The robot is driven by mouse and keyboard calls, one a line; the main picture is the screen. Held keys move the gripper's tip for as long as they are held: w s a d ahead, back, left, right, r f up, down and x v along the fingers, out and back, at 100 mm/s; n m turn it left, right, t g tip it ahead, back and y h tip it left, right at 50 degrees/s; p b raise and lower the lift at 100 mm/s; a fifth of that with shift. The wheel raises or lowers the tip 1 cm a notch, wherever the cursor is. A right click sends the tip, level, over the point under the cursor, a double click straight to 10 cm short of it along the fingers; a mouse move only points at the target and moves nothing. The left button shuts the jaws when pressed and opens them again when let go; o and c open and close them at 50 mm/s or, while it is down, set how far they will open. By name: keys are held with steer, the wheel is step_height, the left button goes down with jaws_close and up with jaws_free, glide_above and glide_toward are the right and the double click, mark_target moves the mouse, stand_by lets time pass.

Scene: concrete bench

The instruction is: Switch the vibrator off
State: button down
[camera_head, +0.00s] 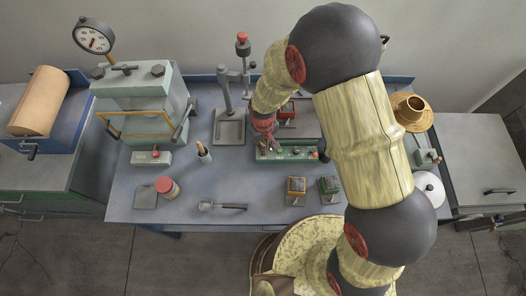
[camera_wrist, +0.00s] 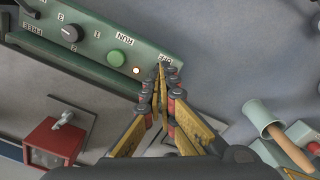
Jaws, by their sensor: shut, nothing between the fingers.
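The green control box (camera_head: 300,154) lies on the blue bench, below the middle of my arm in the head view. In the wrist view the same green box (camera_wrist: 105,40) shows a dark rotary knob (camera_wrist: 72,33), a green button (camera_wrist: 116,58) labelled RUN and a small pale round lamp (camera_wrist: 136,70). An OFF label (camera_wrist: 165,58) is beside my fingertips. My gripper (camera_wrist: 162,72) is shut and empty, its tips at the box's end by that label. Any button under the tips is hidden; I cannot tell whether they touch. My gripper (camera_head: 270,146) also shows in the head view.
A stand (camera_head: 229,125), a cup of tools (camera_head: 204,152), a scoop (camera_head: 222,206) and small moulds (camera_head: 296,190) are on the bench. The front middle is partly free.

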steer(key=shift+f+b, duration=0.8)
steer(key=shift+f, duration=0.45)
stand_by(0.6)
steer(key=shift+r+p, duration=2.35)
steer(key=shift+r, duration=1.2)
steer(key=s+d+r+g, duration=0.1)
steer(key=s+d+g, duration=0.15)
steer(key=s, duration=0.25)
steer(key=s+d+r+m+t+b, duration=0.2)
steer(key=s+d+r+b, duration=0.1)
steer(key=d+r, duration=0.3)
steer(key=s+d+r+m+t+b, duration=0.2)
steer(key=d+r, duration=0.4)
steer(key=r, duration=0.5)
steer(key=s+d+r+m+t+b, duration=0.2)
steer(key=s+d+r+t+b, duration=0.2)
steer(key=d+r+b, duration=0.2)
step_height(320, 180, up, 3)
steer(key=shift+s+d+f+m, duration=0.1)
steer(key=shift+s+d+m, duration=0.2)
steer(key=shift+d, duration=0.1)
